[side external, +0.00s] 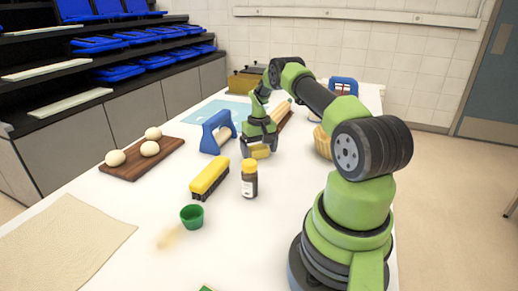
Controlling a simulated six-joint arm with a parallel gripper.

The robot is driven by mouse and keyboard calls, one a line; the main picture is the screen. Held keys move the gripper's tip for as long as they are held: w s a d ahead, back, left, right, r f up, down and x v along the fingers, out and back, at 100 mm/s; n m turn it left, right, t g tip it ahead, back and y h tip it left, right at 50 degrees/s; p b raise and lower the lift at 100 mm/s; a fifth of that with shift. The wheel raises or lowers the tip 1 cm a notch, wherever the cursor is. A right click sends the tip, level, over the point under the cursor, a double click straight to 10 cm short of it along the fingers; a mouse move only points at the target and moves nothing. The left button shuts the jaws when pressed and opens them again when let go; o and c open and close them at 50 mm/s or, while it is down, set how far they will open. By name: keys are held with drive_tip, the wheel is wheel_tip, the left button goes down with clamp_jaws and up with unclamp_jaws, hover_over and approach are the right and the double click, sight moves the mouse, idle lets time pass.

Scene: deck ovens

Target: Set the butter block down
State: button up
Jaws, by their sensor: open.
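A small yellow block (259,152), which looks like the butter block, is on the white table just below my gripper (259,146). My gripper points down over it with its jaws open. The block's upper part is partly hidden by the gripper, and I cannot tell whether the fingers touch it.
A green cup (192,216) and a cloth (65,240) are nearer the front. A wooden board (125,170) holds dough balls at left. A rolling pin (281,111) lies behind.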

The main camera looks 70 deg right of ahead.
sight(258, 148)
wheel_tip(258, 148, up, 13)
drive_tip(key=w+a+r+n+t, duration=0.1)
drive_tip(key=w+a+r, duration=0.2)
drive_tip(key=a+r, duration=0.45)
drive_tip(key=a+r+n+t, duration=0.1)
drive_tip(key=a+r+t, duration=0.1)
drive_tip(key=a+r, duration=0.55)
drive_tip(key=s+a+r+n+t, duration=0.1)
drive_tip(key=s+a+r, duration=0.1)
drive_tip(key=s+a, duration=0.3)
drive_tip(key=s+a+r+n+t, duration=0.1)
drive_tip(key=s+a, duration=0.5)
drive_tip(key=a, duration=0.6)
drive_tip(key=shift+r+t+y, duration=0.4)
drive_tip(key=shift+r+t, duration=0.2)
drive_tip(key=shift+r, duration=0.05)
drive_tip(key=shift+n+t+y, duration=0.4)
drive_tip(key=shift+t+y, duration=0.1)
drive_tip(key=shift+y, duration=0.1)
drive_tip(key=s+a, duration=0.1)
drive_tip(key=s+a+f, duration=0.1)
drive_tip(key=s, duration=0.1)
drive_tip(key=s+a, duration=0.1)
drive_tip(key=s, duration=0.1)
drive_tip(key=shift+s+f, duration=0.1)
drive_tip(key=shift+f, duration=0.25)
drive_tip(key=shift+o, duration=0.4)
drive_tip(key=shift+s+a+f, duration=0.15)
drive_tip(key=shift+s+f, duration=0.05)
drive_tip(key=shift+s, duration=0.1)
